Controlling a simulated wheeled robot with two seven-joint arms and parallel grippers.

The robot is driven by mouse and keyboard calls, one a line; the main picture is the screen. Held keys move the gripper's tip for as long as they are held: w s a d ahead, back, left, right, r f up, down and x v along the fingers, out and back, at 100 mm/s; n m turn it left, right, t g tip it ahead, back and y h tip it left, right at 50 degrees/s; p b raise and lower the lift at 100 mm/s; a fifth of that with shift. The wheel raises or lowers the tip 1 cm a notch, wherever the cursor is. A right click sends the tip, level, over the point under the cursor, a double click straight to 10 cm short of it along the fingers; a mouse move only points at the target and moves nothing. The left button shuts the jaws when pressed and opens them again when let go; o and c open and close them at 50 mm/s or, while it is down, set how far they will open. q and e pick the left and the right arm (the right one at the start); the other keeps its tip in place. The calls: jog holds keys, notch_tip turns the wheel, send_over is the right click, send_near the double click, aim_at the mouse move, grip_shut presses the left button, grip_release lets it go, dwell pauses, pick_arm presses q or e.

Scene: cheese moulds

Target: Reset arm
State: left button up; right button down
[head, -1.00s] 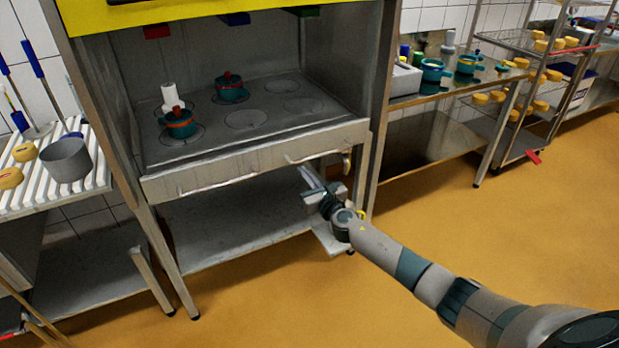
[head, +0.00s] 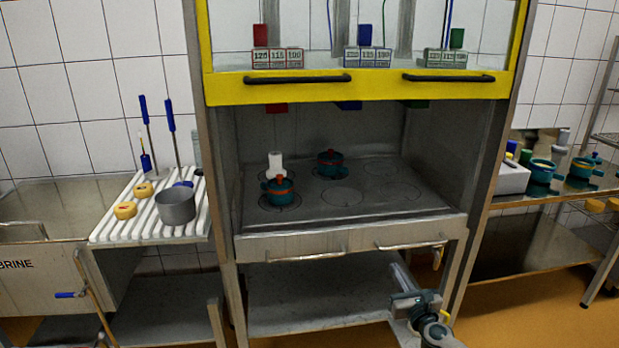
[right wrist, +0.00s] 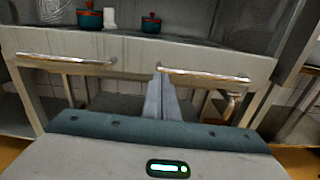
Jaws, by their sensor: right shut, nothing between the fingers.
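My right gripper (head: 401,277) is in front of the press cabinet, below its right drawer handle (head: 410,246). Its fingers are together and empty. In the right wrist view the closed fingers (right wrist: 160,98) point at the cabinet front, between the two bar handles. Whether they touch the front cannot be told. My left gripper does not show in any view.
The cabinet's worktop (head: 395,200) holds two teal moulds with red knobs (head: 279,190) and a white cylinder. A white ribbed drainer (head: 130,227) with a grey pot (head: 176,207) and yellow cheeses stands left. A steel table (head: 520,198) with moulds stands right. The floor between is free.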

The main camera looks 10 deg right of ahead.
jog(key=s+a+f+m+g, duration=0.35)
jog(key=s+f+m, duration=0.65)
jog(key=f, duration=0.6)
jog(key=s+a+f+m+g, duration=0.4)
jog(key=s+f+m, duration=0.55)
jog(key=f, duration=0.65)
jog(key=s+a+f+m+g, duration=0.1)
jog(key=s+a+f+m, duration=0.2)
jog(key=s, duration=0.7)
jog(key=s+a+f+m+g+y, duration=0.1)
jog(key=s+a+f+m, duration=0.2)
jog(key=s+f+m, duration=0.3)
jog(key=s+a+f+m+g, duration=0.1)
jog(key=s+a+f+m, duration=0.2)
jog(key=s, duration=1)
notch_tip(320, 180, down, 4)
jog(key=shift+s+a+r+m, duration=0.25)
jog(key=shift+s+a+m, duration=0.1)
jog(key=shift+m, duration=0.8)
